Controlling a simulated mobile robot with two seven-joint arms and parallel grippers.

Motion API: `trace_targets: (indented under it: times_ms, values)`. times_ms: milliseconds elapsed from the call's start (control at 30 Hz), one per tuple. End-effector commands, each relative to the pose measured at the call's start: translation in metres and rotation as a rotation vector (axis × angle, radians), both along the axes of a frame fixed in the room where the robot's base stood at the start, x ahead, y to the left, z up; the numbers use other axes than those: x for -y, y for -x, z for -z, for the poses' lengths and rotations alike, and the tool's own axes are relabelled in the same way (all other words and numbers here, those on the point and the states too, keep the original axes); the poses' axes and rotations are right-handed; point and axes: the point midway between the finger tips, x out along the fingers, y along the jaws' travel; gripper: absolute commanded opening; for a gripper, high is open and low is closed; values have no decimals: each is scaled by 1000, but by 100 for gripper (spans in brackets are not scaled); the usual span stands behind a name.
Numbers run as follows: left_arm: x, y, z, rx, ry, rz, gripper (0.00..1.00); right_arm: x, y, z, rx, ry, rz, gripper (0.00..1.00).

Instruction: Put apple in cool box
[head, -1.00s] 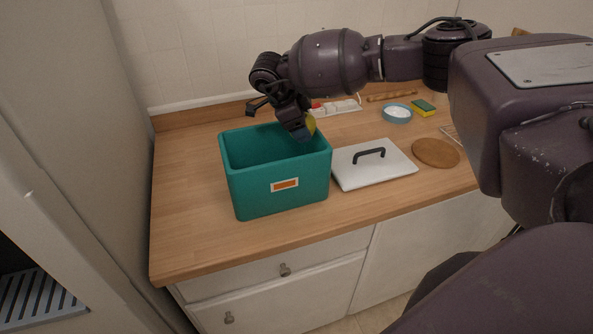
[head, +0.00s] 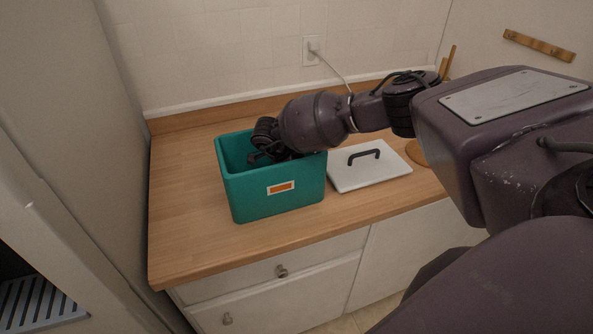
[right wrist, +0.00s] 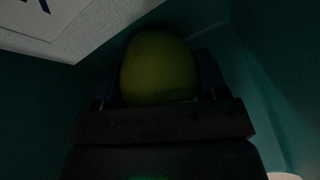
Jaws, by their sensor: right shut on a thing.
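The cool box (head: 245,200) is an open teal box with an orange label, standing on the counter. My right arm reaches into it from the right, and the gripper's fingers are hidden below the box rim in the head view. In the right wrist view, the apple (right wrist: 159,68) is a dark yellow-green round shape held between the fingers of my right gripper (right wrist: 160,88). Dark teal walls surround it there. Whether the apple touches the box floor cannot be told. My left gripper is not in view.
A white lid (head: 368,172) with a black handle lies on the counter right of the box. A round wooden board (head: 416,153) is partly hidden behind my arm. Bare counter (head: 180,190) lies left of the box. A white wall with an outlet (head: 311,50) is behind.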

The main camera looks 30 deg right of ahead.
Motion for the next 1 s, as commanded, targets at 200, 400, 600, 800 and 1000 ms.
trace_targets:
  times_ms: [200,400,600,800,1000]
  values:
    - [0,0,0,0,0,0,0,1,0,5,0,0,0,35]
    - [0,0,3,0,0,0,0,0,0,8,1,1,0,35]
    - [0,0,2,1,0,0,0,0,0,8,0,0,0,77]
    - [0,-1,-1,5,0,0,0,0,0,7,0,0,0,77]
    - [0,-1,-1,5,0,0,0,-5,-2,-5,5,-2,-1,77]
